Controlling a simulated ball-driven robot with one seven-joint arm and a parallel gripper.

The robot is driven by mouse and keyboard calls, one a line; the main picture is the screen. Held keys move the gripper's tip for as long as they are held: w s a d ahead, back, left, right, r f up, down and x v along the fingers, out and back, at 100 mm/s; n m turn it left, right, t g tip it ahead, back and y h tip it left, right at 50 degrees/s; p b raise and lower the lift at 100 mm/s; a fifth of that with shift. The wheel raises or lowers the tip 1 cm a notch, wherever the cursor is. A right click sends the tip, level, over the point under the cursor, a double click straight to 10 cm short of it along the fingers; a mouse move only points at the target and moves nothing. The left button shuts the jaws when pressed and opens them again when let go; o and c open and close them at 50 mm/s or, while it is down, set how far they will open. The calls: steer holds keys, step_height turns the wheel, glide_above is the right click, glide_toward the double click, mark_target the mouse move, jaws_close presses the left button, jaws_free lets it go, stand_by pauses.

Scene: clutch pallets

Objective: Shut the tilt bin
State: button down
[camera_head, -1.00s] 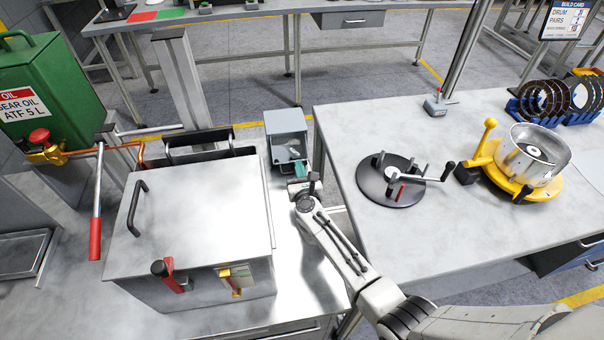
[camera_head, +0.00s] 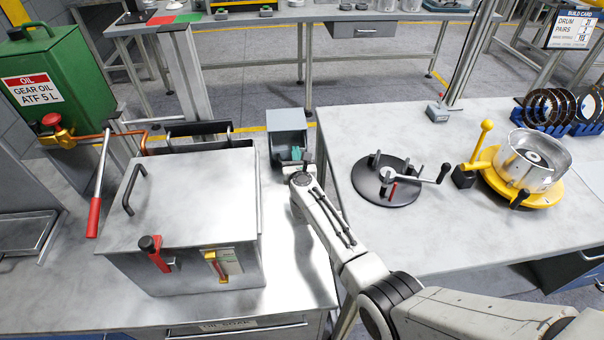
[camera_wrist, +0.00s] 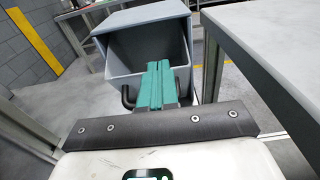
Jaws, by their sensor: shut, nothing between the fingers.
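The tilt bin (camera_head: 287,119) is a small blue-grey box at the far end of the left bench, just left of the right bench. The wrist view shows the bin (camera_wrist: 142,17) with its dark mouth facing my gripper, so it stands open. A black hooked handle (camera_wrist: 127,96) shows low at its front, left of my fingers. My gripper (camera_head: 297,154) has its teal fingers together and empty. In the wrist view my gripper (camera_wrist: 158,66) reaches up in front of the mouth, hiding part of the front. I cannot tell whether the fingers touch the bin.
A large steel box (camera_head: 190,205) with a red-handled latch stands left of my arm. A green oil can (camera_head: 55,85) is behind it. The right bench (camera_head: 430,235) carries a black round fixture (camera_head: 385,185) and a yellow-based drum (camera_head: 533,160).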

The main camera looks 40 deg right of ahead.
steer(key=w+d+r+p, duration=0.2)
steer(key=shift+w+r, duration=0.15)
steer(key=shift+w, duration=0.25)
steer(key=shift+w+d+g+y+p, duration=0.15)
steer(key=shift+w+g+y+p, duration=0.2)
steer(key=shift+g+p, duration=0.3)
stand_by(0.4)
